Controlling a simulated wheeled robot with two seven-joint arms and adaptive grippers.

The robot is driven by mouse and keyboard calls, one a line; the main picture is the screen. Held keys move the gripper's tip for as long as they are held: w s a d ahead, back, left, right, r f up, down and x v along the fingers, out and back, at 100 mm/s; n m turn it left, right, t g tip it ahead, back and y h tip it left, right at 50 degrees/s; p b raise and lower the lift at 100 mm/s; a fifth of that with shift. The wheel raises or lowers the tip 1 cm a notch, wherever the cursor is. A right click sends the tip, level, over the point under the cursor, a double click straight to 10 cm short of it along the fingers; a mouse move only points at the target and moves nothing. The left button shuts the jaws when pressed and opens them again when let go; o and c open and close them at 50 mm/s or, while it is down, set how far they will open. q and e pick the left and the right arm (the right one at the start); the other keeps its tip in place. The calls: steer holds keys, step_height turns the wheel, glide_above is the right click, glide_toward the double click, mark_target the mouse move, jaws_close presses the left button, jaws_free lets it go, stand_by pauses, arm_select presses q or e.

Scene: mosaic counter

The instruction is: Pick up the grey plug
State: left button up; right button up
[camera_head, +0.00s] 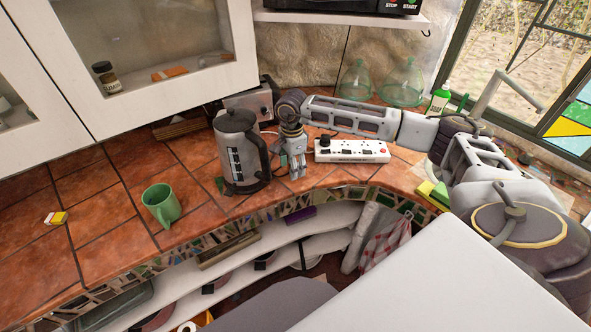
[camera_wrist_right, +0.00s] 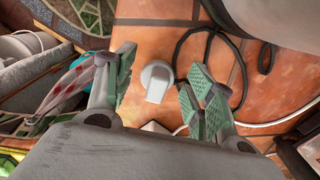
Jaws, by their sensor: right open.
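The grey plug (camera_wrist_right: 157,80) lies on the terracotta tiles in the right wrist view, with a round body and a flat tab. My right gripper (camera_head: 295,169) points down at the counter beside the kettle in the head view. In the wrist view its green-padded fingers are open, one on each side of the plug, with visible gaps. I cannot tell how far above the tiles the fingertips are. In the head view I cannot make out the plug; the gripper seems to hide it. My left gripper is not in view.
A grey kettle (camera_head: 238,150) stands close left of the gripper. A white power strip (camera_head: 352,151) lies to the right, and its cable shows in the wrist view. A green mug (camera_head: 161,204) stands further left. The counter's front edge is close.

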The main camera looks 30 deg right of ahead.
steer(key=shift+f, duration=1.05)
steer(key=shift+c, duration=0.5)
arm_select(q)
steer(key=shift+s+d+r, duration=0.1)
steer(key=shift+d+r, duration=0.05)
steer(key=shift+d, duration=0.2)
arm_select(e)
steer(key=c, duration=0.8)
steer(key=shift+r, duration=0.1)
steer(key=shift+r, duration=0.8)
step_height(320, 180, up, 7)
steer(key=shift+f+b, duration=0.1)
steer(key=shift+b, duration=0.45)
steer(key=shift+r, duration=0.75)
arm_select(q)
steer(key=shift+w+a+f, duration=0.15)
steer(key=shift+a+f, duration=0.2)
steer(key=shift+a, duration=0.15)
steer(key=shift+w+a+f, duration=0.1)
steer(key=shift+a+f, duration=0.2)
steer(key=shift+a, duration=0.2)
